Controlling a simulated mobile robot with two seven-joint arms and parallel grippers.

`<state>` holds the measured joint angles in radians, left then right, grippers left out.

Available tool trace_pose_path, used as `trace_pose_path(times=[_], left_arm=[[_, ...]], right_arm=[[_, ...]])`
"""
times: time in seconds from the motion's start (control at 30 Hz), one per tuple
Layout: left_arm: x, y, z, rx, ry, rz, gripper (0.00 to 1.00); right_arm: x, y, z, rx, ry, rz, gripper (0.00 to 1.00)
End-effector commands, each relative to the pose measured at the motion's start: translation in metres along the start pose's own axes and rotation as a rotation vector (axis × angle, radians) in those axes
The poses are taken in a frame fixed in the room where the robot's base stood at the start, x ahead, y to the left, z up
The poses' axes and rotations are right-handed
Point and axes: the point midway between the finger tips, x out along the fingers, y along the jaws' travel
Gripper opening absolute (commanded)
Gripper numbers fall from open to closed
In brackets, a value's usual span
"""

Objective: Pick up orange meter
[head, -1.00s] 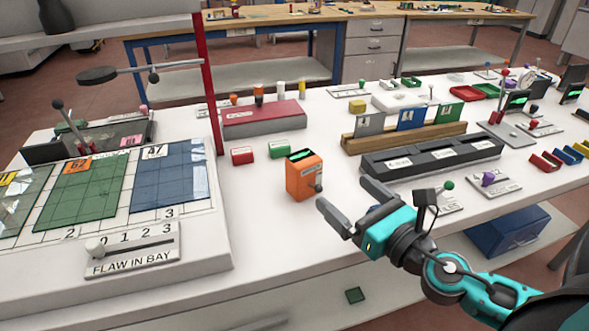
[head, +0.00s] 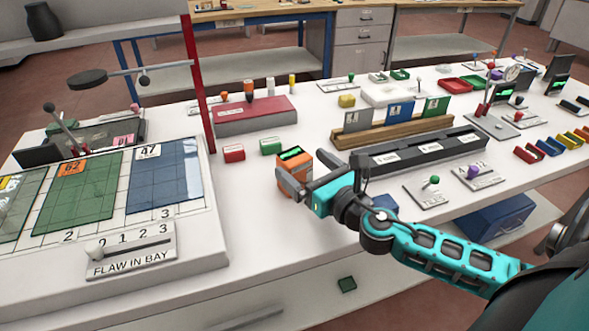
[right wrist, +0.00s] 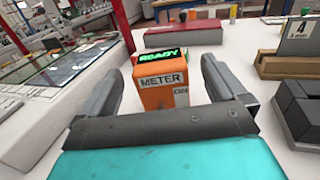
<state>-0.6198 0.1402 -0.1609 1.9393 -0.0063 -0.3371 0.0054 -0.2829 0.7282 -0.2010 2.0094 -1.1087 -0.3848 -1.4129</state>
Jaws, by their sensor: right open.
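The orange meter (head: 293,160) stands upright on the white table, with a green lit display on top. In the right wrist view the meter (right wrist: 162,88) shows the label "METER", the word "ON" and a display reading "READY". My right gripper (head: 302,180) is open, with one finger on each side of the meter. In the right wrist view the gripper's fingers (right wrist: 160,90) flank it, with a visible gap on the left and a smaller one on the right. The gripper hides the meter's lower part in the head view. My left gripper is not in view.
A black slotted rack (head: 425,151) lies to the right. The "FLAW IN BAY" panel (head: 130,252) is at the left. The table in front of the meter is clear.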

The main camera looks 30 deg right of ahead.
Motion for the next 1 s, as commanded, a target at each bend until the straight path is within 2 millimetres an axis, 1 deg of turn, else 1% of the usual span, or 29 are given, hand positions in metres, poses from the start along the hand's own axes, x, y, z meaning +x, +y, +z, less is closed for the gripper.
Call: trace_pose_path(times=[0.03,0.1,0.2,0.5,0.57,1.0], left_arm=[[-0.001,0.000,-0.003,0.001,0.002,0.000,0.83],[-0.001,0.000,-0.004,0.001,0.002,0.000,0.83],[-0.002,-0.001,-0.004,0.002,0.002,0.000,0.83],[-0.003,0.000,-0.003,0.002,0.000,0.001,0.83],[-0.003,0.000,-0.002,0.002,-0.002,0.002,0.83],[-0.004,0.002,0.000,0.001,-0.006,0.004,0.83]], right_arm=[[0.007,0.001,0.002,-0.001,-0.003,0.000,0.98],[0.014,0.000,0.002,-0.001,-0.002,-0.001,0.98],[0.021,0.001,0.001,0.000,0.000,0.000,0.98],[0.024,0.001,0.000,0.000,0.001,0.001,0.98],[0.024,0.001,0.000,0.000,0.001,0.000,0.93],[0.024,0.001,0.000,0.000,0.001,0.000,0.51]])
